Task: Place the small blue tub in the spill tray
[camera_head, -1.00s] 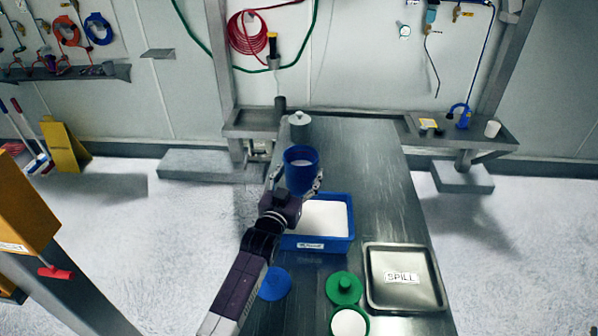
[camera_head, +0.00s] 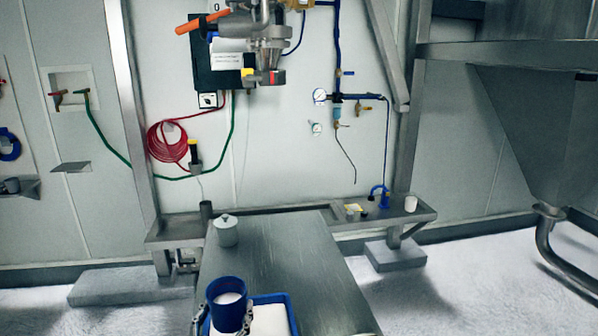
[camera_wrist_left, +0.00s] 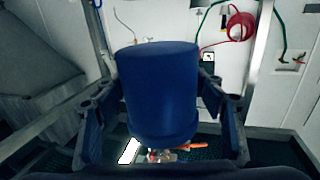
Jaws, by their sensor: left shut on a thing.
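The small blue tub (camera_head: 226,290), with white powder inside, is at the bottom of the head view, in front of the blue bin. My left gripper (camera_head: 226,320) is shut on the tub, with a finger on each side. In the left wrist view the tub (camera_wrist_left: 160,92) fills the middle between the fingers of my left gripper (camera_wrist_left: 160,110). The tub looks upright in the head view. The spill tray is outside both current views. My right gripper is not in view.
The blue bin (camera_head: 268,298) of white powder shows at the bottom edge. A grey lidded pot (camera_head: 227,231) stands at the far end of the steel table (camera_head: 290,255). A wall shelf (camera_head: 425,213) holds a white cup (camera_head: 411,203). The table's far right is clear.

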